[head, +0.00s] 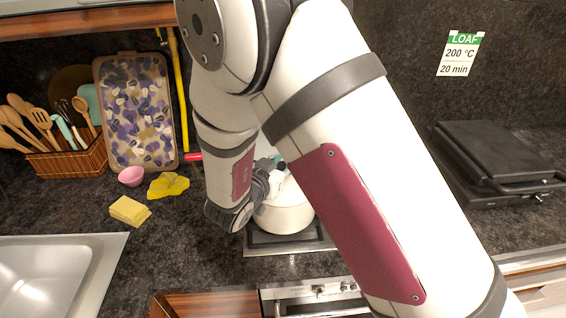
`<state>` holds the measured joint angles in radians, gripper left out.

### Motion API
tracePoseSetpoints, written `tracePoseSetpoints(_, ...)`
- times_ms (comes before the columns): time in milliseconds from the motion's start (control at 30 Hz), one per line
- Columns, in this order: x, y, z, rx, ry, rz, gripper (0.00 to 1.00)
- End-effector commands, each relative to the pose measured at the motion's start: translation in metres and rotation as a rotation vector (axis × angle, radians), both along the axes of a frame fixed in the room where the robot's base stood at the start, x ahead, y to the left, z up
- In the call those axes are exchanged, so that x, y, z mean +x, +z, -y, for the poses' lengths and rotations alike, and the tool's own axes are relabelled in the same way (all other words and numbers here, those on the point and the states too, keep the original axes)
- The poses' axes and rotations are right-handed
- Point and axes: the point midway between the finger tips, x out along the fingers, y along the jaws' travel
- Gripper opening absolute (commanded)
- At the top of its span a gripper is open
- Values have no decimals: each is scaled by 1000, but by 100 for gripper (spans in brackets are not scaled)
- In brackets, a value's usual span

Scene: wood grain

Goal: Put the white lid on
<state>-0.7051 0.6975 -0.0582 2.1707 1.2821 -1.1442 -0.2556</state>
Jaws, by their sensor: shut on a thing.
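A white pot (285,217) stands on the dark hob at the middle, partly hidden behind my arm. The white lid (287,188) shows only in part above the pot, between my arm links. My gripper (274,180) is mostly hidden by my own arm. It is shut on the white lid, at the pot's top. I cannot tell whether the lid touches the pot's rim or is held just above it.
A metal sink (112,262) is at the lower left. A yellow sponge (130,210), a yellow cloth (168,185) and a pink cup (131,176) lie left of the pot. A utensil basket (70,160) and patterned tray (120,152) stand behind. A black grill (500,160) is at the right.

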Motion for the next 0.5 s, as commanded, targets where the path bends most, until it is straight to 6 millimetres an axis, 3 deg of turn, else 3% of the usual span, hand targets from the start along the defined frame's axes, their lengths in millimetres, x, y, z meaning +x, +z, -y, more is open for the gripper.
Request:
tracePoseSetpoints(400,0,-6,0,-1,0,1,0)
tracePoseSetpoints(433,0,-6,0,-1,0,1,25)
tracePoseSetpoints(500,0,-6,0,-1,0,1,40)
